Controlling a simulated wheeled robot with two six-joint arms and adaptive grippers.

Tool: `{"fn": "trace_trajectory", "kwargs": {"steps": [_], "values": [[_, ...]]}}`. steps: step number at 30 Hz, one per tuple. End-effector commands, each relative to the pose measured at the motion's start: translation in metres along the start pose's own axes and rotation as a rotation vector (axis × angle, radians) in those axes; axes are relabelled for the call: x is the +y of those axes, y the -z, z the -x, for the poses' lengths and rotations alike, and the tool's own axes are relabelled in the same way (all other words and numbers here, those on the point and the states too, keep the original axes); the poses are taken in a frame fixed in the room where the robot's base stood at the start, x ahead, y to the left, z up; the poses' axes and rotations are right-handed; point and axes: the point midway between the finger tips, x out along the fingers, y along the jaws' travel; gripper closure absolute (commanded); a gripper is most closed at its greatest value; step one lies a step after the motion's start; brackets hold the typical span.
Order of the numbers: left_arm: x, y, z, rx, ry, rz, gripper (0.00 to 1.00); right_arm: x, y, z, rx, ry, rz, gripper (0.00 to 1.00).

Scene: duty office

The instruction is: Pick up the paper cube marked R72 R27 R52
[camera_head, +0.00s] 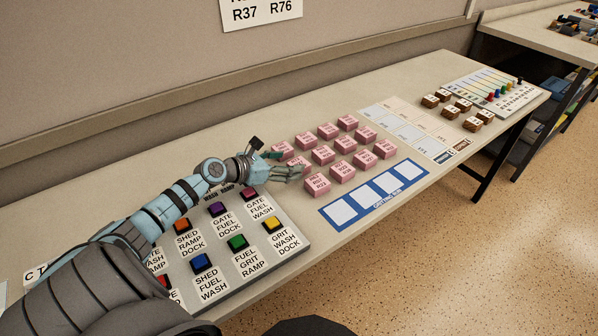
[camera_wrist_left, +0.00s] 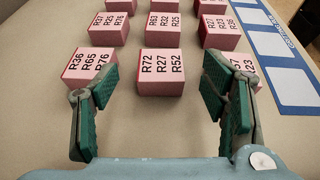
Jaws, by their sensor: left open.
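The pink paper cube marked R72 R27 R52 (camera_wrist_left: 161,73) sits on the table, centred between the open fingers of my left gripper (camera_wrist_left: 162,108) and a little beyond their tips in the left wrist view. The fingers do not visibly touch it. In the head view my left gripper (camera_head: 284,163) is at the near-left edge of the pink cubes. There the cube (camera_head: 300,161) seems to be the middle one of the row closest to the gripper, partly hidden by it; its print is too small to read. My right gripper is not in view.
Cube R36 R65 R76 (camera_wrist_left: 88,65) is close on the left, behind the left finger. Another cube (camera_wrist_left: 239,66) is partly hidden by the right finger. More pink cubes stand behind. A blue-framed strip (camera_head: 374,195) lies right, a button panel (camera_head: 225,243) left.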

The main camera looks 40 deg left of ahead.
Motion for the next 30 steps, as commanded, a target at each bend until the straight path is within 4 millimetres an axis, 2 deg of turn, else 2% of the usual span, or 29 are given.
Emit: {"fn": "trace_trajectory", "kwargs": {"steps": [1,3,6,13,22,30], "values": [[-0.001,0.006,-0.012,-0.005,0.001,0.004,0.33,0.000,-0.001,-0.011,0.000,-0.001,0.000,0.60],[-0.001,0.009,-0.028,-0.005,0.001,0.004,0.33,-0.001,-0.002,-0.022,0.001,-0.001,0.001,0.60],[-0.001,0.007,-0.041,-0.003,-0.001,0.002,0.33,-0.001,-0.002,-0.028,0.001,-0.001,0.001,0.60],[-0.001,0.005,-0.042,0.000,0.000,0.000,0.35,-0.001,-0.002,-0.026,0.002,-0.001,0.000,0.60],[-0.001,0.005,-0.042,0.000,0.000,0.000,0.83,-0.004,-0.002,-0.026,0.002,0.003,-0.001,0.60],[-0.001,0.003,-0.041,0.000,0.000,0.000,0.85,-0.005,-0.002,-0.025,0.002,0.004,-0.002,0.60]]}}
